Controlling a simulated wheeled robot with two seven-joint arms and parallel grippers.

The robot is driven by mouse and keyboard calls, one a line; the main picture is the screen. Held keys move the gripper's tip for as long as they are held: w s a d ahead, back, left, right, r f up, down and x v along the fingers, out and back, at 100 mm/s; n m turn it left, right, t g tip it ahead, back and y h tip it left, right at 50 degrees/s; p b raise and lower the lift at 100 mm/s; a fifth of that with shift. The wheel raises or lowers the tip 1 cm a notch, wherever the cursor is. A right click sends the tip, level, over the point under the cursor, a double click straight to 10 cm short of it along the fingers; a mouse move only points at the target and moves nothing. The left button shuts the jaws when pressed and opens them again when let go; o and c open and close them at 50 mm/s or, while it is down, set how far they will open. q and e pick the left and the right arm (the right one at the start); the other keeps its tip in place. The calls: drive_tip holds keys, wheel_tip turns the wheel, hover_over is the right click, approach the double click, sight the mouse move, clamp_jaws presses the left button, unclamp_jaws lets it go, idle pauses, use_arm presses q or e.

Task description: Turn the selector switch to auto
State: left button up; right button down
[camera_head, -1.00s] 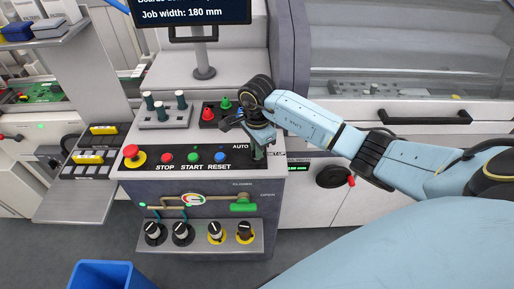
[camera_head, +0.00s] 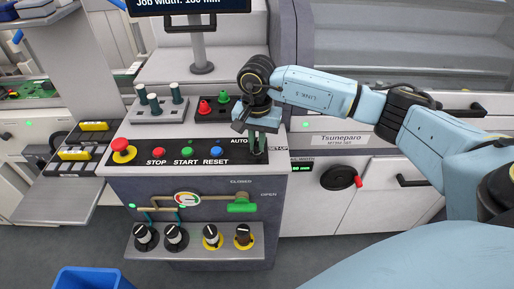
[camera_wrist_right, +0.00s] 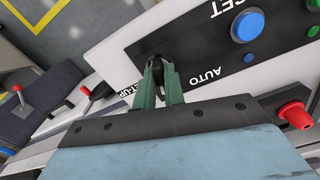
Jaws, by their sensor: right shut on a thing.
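The selector switch (camera_wrist_right: 157,66) is a small black knob on the black control strip, between the AUTO and SET-UP labels. My right gripper (camera_wrist_right: 160,80) has its green fingers shut on the knob in the right wrist view. In the head view my right gripper (camera_head: 257,152) reaches down onto the right end of the strip and hides most of the switch. The knob's pointing direction cannot be made out. My left gripper is not in view.
The red emergency stop (camera_head: 122,150) and the STOP, START and blue RESET (camera_head: 216,152) buttons lie left of the switch. Red and green plugs (camera_head: 206,106) stand behind. A green valve handle (camera_head: 242,207) and several knobs are below. A blue bin (camera_head: 92,279) stands on the floor.

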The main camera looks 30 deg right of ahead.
sight(257, 143)
drive_tip(key=shift+n+b, duration=1)
drive_tip(key=shift+n, duration=0.5)
drive_tip(key=c, duration=1.5)
unclamp_jaws()
wheel_tip(257, 143, up, 14)
drive_tip(key=shift+f, duration=0.25)
